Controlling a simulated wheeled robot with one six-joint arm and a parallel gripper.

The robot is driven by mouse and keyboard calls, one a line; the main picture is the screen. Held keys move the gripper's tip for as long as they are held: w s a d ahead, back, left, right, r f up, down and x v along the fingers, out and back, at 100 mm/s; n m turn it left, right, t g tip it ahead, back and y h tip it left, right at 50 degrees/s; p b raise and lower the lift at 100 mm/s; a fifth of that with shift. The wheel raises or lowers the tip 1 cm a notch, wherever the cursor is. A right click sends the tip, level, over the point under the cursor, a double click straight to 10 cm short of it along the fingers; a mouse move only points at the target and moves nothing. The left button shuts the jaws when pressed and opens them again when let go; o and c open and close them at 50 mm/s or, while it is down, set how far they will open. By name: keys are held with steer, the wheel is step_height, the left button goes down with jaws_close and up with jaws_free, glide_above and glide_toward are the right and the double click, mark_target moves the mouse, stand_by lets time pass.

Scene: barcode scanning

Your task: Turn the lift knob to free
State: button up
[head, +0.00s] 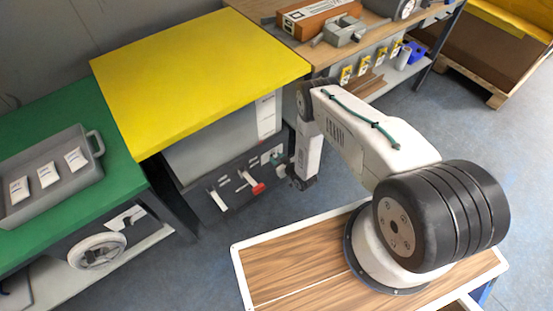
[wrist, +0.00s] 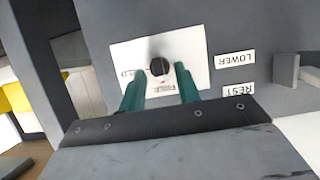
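The lift knob (wrist: 158,67) is a small dark round knob on a white label plate (wrist: 198,46) in the wrist view. The plate carries partly hidden, tilted lettering. My gripper (wrist: 160,80) has two green fingers standing apart, with the knob showing between their tips. A gap shows on each side of the knob, and I cannot tell how deep the fingers reach. In the head view, my gripper (head: 298,182) is low beside the dark control panel (head: 238,192) under the yellow table (head: 200,75). The knob is too small to make out clearly there.
Labels reading LOWER (wrist: 235,60) and REST (wrist: 238,89) sit right of the knob, near a grey protruding block (wrist: 286,69). A green table with a grey tray (head: 93,170) stands left, a wooden workbench (head: 262,8) behind.

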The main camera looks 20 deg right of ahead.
steer(key=v, duration=0.7)
steer(key=shift+s+r, duration=0.15)
